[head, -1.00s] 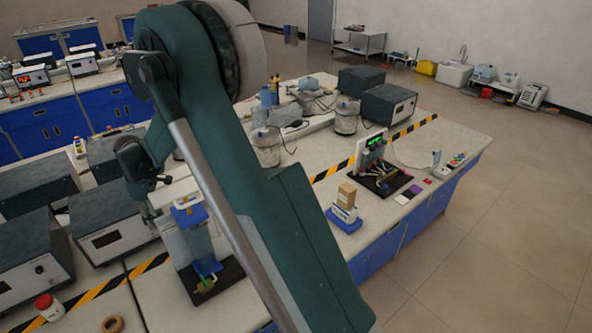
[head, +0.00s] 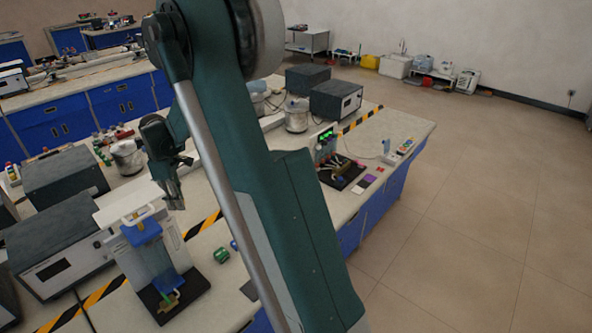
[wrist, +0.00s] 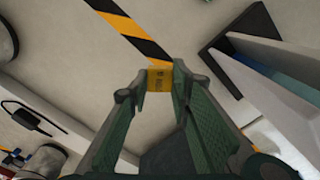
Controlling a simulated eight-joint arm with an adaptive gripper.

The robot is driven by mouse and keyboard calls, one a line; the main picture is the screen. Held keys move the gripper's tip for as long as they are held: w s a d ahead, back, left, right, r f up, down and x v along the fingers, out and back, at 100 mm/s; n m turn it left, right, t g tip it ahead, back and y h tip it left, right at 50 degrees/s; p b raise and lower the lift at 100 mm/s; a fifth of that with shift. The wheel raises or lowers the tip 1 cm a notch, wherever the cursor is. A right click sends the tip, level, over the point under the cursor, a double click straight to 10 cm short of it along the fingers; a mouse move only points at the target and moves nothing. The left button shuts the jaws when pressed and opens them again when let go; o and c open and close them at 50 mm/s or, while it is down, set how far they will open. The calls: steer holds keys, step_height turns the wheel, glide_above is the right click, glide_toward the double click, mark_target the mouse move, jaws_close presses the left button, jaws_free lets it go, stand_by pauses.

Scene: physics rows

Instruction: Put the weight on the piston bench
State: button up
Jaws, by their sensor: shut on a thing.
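My gripper (head: 177,203) hangs above the bench top, behind and right of the piston bench's top in the head view. In the wrist view my gripper (wrist: 157,88) is shut on a small yellow block with dark lettering, the weight (wrist: 158,79), at its fingertips. The weight cannot be made out in the head view. The piston bench (head: 193,288) has a black base, upright pale panels and blue parts, with a green and brass piece low in front. Its dark base (wrist: 238,42) and panels show at the right of the wrist view, apart from the weight.
Grey instrument boxes (head: 62,245) stand left of the piston bench. A small green object (head: 221,255) lies right of it. Yellow-black tape (head: 203,225) crosses the table. My arm hides part of the table. Metal cans (head: 127,157) stand farther back.

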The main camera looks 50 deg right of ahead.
steer(key=s+d+m, duration=0.1)
steer(key=s+d, duration=0.2)
steer(key=d, duration=0.1)
steer(key=m+b, duration=0.2)
steer(key=m, duration=0.6)
glide_above(239, 274)
step_height(239, 274, down, 7)
steer(key=shift+d+f, duration=0.1)
steer(key=shift+f+b, duration=0.45)
steer(key=shift+f, duration=2.4)
steer(key=shift+f+b, duration=0.4)
steer(key=shift+f, duration=1.7)
steer(key=shift+f, duration=0.2)
steer(key=o, duration=1)
steer(key=shift+r, duration=0.1)
steer(key=shift+c, duration=0.2)
